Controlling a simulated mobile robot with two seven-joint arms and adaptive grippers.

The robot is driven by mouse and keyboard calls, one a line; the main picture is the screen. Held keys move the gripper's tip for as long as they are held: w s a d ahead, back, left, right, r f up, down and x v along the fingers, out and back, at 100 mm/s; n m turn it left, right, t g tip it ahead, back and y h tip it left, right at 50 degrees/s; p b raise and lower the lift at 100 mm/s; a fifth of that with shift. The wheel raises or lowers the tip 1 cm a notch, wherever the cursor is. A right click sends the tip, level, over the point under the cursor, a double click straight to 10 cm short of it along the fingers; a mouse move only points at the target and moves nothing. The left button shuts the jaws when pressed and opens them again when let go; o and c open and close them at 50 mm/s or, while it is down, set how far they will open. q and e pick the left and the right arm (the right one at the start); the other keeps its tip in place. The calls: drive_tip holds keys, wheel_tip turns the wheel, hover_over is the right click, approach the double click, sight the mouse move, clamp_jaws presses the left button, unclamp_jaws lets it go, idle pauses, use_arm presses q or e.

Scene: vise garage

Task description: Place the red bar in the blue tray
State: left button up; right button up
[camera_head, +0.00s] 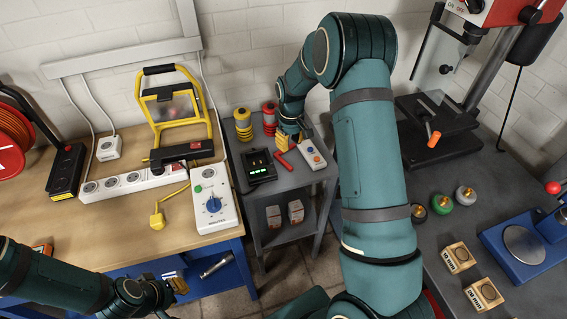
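A small red bar-like piece (282,157) lies on the grey stand between the two benches, with a short red part angled off its upper end. My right gripper (291,137), with yellow fingertips, points down right at or just behind the red piece; I cannot tell whether they touch. My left gripper (180,285) is low at the left, in front of the blue cabinet, away from the red piece; its opening is too small to read. A blue open compartment (183,272) holding a silver cylinder shows under the left bench; I cannot tell whether it is the blue tray.
The grey stand (262,190) also bears a black charger (260,166), a white meter (312,155) and yellow and red spools. A white timer box (213,198) and power strip sit on the left bench. A drill press and blue-based device (525,245) stand right. My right arm hides the middle.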

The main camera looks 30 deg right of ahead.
hover_over(289, 166)
drive_tip(key=f, duration=0.7)
drive_tip(key=shift+s+a, duration=0.1)
drive_tip(key=shift+s, duration=0.3)
drive_tip(key=shift+w+f+b, duration=0.2)
drive_tip(key=shift+f+b, duration=0.05)
drive_tip(key=shift+f, duration=1.1)
drive_tip(key=shift+w+f+b, duration=0.15)
drive_tip(key=shift+f+b, duration=0.05)
drive_tip(key=shift+f, duration=1.15)
clamp_jaws()
